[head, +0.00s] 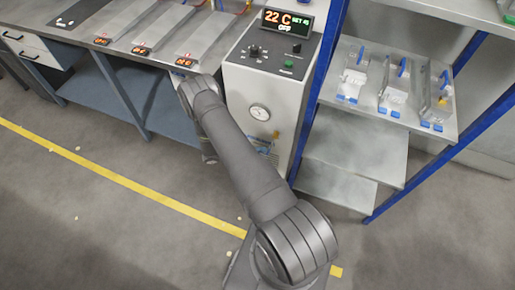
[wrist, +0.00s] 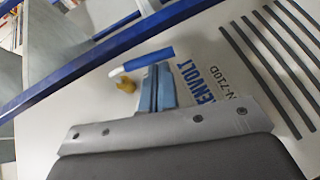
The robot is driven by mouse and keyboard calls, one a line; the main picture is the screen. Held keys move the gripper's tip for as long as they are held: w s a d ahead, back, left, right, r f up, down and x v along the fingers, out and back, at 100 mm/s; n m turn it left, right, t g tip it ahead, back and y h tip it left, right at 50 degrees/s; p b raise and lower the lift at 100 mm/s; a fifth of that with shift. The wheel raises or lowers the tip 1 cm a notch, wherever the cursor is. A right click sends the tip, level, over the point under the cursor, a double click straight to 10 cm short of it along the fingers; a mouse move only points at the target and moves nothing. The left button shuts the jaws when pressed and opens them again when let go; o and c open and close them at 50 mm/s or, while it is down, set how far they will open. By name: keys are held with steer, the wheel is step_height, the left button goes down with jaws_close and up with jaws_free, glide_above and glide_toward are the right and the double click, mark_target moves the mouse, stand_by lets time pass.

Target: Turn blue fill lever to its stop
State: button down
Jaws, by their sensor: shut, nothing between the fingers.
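The blue fill lever (wrist: 147,60) shows in the wrist view as a blue bar with a white end at its left. It stands off the pale side panel, above a small brass fitting (wrist: 125,84). My gripper (wrist: 157,70) is shut and empty. Its fingertips are at the lever's lower edge, close to its middle; I cannot tell whether they touch it. In the head view my arm reaches toward the pale machine (head: 288,85), and the gripper is hidden behind the arm.
The machine bears a round gauge (head: 260,112) and a display (head: 287,20) reading 22 C and OFF. A blue-framed shelf (head: 340,135) stands close on its right. A workbench (head: 130,45) with trays is on the left. The floor in front is mostly clear.

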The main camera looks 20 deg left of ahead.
steer(key=shift+d+f, duration=0.25)
steer(key=shift+d, duration=0.05)
stand_by(0.5)
steer(key=s+a, duration=0.4)
steer(key=a, duration=0.8)
steer(key=shift+s+r, duration=0.3)
steer(key=shift+s, duration=0.1)
steer(key=shift+a, duration=0.1)
steer(key=w+d, duration=0.5)
steer(key=d, duration=0.7)
steer(key=shift+f, duration=0.3)
